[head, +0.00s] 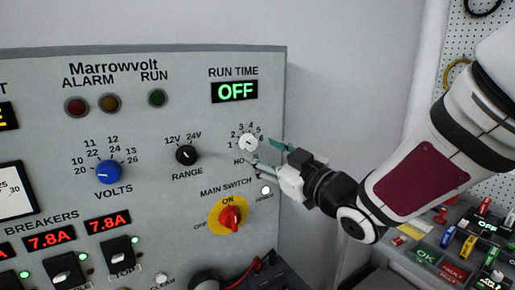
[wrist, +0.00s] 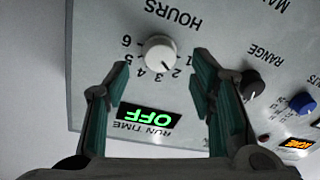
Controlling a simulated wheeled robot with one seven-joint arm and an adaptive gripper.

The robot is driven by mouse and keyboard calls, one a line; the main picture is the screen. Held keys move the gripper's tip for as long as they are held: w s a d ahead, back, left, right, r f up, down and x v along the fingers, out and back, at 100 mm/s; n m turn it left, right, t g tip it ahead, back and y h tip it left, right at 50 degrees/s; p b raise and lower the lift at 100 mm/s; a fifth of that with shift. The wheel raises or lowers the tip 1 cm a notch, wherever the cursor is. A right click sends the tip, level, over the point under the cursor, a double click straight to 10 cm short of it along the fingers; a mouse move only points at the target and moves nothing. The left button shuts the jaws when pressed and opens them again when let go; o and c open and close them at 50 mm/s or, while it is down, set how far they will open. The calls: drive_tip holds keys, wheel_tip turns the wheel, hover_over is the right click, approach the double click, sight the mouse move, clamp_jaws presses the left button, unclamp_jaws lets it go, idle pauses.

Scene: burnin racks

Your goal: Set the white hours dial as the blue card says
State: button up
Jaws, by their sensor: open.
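The white hours dial (head: 247,142) is on the right of the grey panel, below a RUN TIME display (head: 234,91) that reads OFF. In the wrist view the white dial (wrist: 160,52) appears upside down, with numbers 1 to 6 around it. Its pointer setting is too small to tell. My gripper (head: 265,152) is open at the panel's right side, close to the dial. In the wrist view my gripper's (wrist: 159,66) two green-padded fingers stand on either side of the dial, with visible gaps. I cannot make out a blue card.
A black RANGE knob (head: 187,155) and a blue VOLTS knob (head: 108,172) are to the left. The red main switch (head: 232,217) on a yellow plate sits below the dial. A bench with a green OK bin (head: 424,256) and several small parts is at right.

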drive_tip(key=v, duration=0.4)
drive_tip(key=shift+w, duration=0.1)
drive_tip(key=s+d+f+m+g+h, duration=0.1)
drive_tip(key=s+d+m+h, duration=0.25)
drive_tip(key=d+h, duration=0.3)
drive_tip(key=s+d+f+m+g+h, duration=0.2)
drive_tip(key=d+m+h, duration=0.25)
drive_tip(key=d, duration=0.35)
drive_tip(key=s+d+f+m+g, duration=0.1)
drive_tip(key=s+f+m+g, duration=0.1)
drive_tip(key=s, duration=0.7)
drive_tip(key=s+d+f+m+g, duration=0.1)
drive_tip(key=s+g, duration=0.3)
drive_tip(key=s, duration=0.6)
drive_tip(key=shift+d+f+m+g+h, duration=0.25)
drive_tip(key=shift+f+m+g+h, duration=0.05)
drive_tip(key=shift+f+m+h, duration=0.1)
drive_tip(key=shift+r, duration=0.1)
